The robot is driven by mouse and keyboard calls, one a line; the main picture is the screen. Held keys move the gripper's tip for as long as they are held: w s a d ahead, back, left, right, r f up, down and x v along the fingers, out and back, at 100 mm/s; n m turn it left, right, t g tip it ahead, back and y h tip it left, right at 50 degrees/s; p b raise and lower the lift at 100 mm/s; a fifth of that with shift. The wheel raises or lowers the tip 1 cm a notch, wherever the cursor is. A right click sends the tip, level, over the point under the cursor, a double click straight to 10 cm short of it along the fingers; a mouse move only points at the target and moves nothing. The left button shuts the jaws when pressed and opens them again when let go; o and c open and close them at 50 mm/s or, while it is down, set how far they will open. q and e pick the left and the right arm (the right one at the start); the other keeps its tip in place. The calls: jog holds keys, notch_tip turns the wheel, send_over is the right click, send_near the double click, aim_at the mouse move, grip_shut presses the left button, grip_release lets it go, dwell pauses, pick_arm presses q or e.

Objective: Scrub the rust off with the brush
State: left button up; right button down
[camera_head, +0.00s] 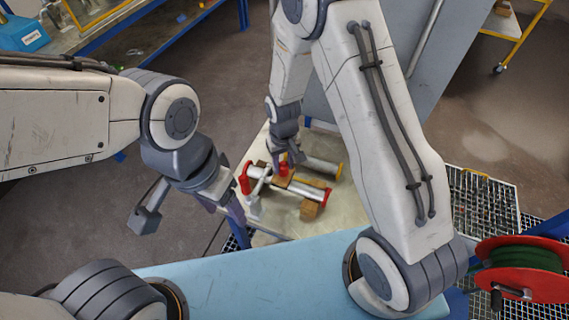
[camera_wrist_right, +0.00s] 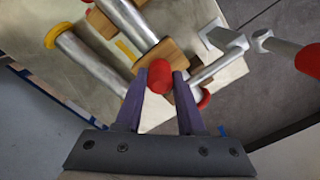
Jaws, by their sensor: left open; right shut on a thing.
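My right gripper (camera_wrist_right: 160,78) is shut on a red cylindrical piece (camera_wrist_right: 159,76), seen end-on between its purple fingers. This looks like the brush handle; I see no bristles. It is held over a silver vessel (camera_head: 308,188) with red end flanges, resting on wooden blocks (camera_head: 310,210). The vessel also shows in the right wrist view (camera_wrist_right: 128,22), partly hidden by block and gripper. A second silver vessel (camera_head: 321,164) with a yellow flange (camera_head: 339,171) lies behind it. I cannot make out rust. My left gripper (camera_head: 236,208) is open, left of the table's vessels.
The vessels lie on a pale worktable (camera_head: 348,205). A green hose reel with red rims (camera_head: 520,268) stands at right. A blue box (camera_head: 22,35) sits on a far bench.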

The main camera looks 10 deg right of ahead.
jog(key=shift+s+d, duration=0.4)
jog(key=shift+d, duration=0.2)
jog(key=shift+s+d, duration=0.4)
jog(key=shift+d, duration=0.2)
